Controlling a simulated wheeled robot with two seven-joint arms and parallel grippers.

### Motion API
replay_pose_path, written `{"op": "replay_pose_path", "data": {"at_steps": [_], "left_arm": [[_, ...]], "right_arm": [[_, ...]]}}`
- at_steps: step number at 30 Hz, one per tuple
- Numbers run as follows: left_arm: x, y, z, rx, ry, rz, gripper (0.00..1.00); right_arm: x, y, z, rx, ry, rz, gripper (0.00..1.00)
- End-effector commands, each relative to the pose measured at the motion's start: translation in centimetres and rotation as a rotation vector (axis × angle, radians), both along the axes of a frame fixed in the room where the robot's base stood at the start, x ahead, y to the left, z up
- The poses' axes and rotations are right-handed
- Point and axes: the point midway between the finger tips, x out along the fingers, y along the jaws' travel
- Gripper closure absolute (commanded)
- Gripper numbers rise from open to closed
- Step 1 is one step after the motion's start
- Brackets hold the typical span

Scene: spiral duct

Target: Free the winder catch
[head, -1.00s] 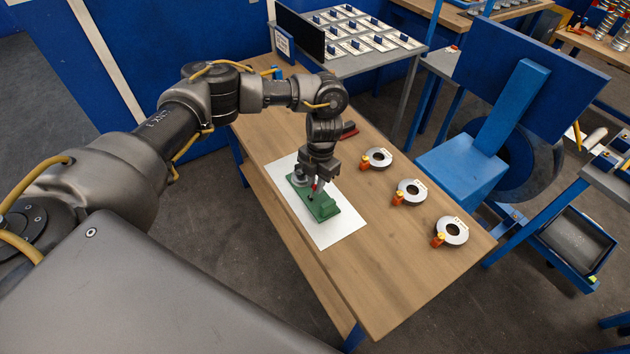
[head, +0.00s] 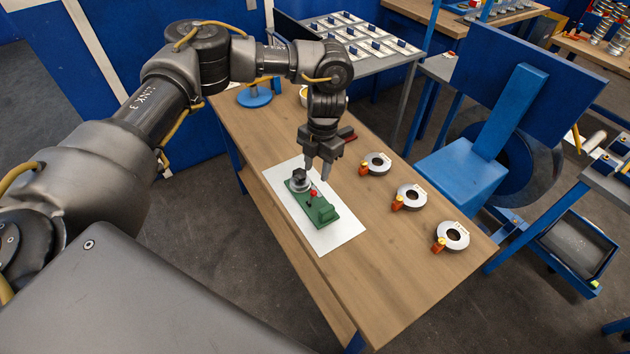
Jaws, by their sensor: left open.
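The winder (head: 322,211) is a green base on a white sheet (head: 340,236) on the wooden table. A grey round part (head: 300,181) stands at its far left end, and a small red-tipped lever (head: 313,193), which looks like the catch, sits near its middle. My left gripper (head: 319,172) points down with its fingers apart, empty, just behind and above the winder. It appears clear of the lever. The lever's exact position is too small to tell. My right gripper is not in view.
Three grey rings (head: 410,197) with orange-yellow tags lie along the table's right side. A blue round stand (head: 255,96) and a bowl are at the far end. The near table end is clear.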

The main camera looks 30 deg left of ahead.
Motion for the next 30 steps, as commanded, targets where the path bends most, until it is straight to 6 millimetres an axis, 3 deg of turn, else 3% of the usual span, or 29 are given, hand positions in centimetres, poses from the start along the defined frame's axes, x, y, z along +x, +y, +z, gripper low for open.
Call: {"op": "replay_pose_path", "data": {"at_steps": [8,23,26,30], "left_arm": [[0.4,-0.1,2.7,0.001,0.000,0.000,0.59],[0.4,-0.1,2.9,0.000,0.001,0.000,0.59],[0.2,-0.7,2.3,-0.010,0.000,-0.007,0.59],[-0.8,-4.2,-0.5,-0.076,-0.014,-0.036,0.59]], "right_arm": [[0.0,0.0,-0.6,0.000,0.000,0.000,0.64],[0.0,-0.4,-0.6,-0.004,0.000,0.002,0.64],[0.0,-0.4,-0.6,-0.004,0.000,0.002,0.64],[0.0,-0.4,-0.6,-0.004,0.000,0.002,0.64]]}}
